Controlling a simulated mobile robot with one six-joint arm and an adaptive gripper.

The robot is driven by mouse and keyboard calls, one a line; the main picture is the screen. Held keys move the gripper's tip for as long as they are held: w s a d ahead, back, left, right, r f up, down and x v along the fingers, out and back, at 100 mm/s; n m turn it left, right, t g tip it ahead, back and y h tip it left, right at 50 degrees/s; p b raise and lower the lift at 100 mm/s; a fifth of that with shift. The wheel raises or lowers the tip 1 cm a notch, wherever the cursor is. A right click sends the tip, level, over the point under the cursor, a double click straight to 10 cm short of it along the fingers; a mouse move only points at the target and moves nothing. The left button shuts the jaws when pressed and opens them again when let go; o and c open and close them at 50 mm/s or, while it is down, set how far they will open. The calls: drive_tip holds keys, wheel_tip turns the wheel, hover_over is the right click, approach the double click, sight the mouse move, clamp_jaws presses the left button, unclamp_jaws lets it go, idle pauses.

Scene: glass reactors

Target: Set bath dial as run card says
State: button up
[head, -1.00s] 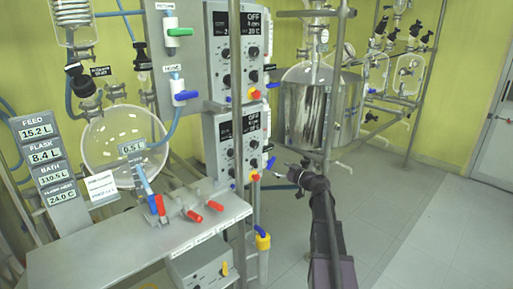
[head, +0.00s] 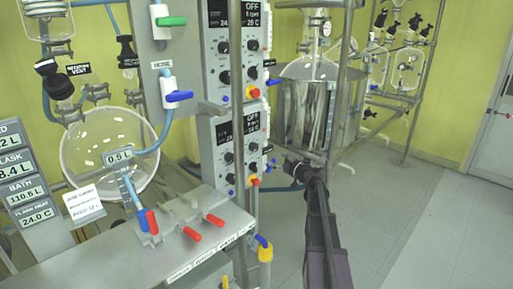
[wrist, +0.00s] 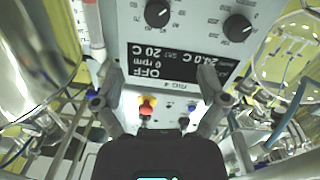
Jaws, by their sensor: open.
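A white run card (head: 83,205) stands beside the glass vessel at the left; its text is too small to read. Two grey control boxes hang one above the other, the upper box (head: 210,60) and the lower box (head: 206,150), both with black dials and dark displays. My gripper (head: 277,164) is close to the right side of the lower box. In the wrist view its open fingers (wrist: 158,88) are empty, with an upside-down panel beyond. That panel has a left dial (wrist: 157,13), a right dial (wrist: 238,28) and a display (wrist: 185,62) reading OFF, 0 rpm, 20 C.
A red-and-yellow button (wrist: 148,104) is on the panel. Metal uprights (head: 243,110) stand before the boxes. A bench with red-handled valves (head: 192,234) is in front at left. A steel bath vessel (head: 305,110) stands behind my arm. The floor at right is clear.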

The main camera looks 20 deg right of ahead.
sight(256, 147)
drive_tip(key=shift+w+d, duration=0.1)
drive_tip(key=shift+d, duration=0.05)
drive_tip(key=x, duration=1.3)
drive_tip(key=shift+w+f, duration=0.1)
drive_tip(key=shift+w, duration=0.1)
drive_tip(key=c, duration=1.1)
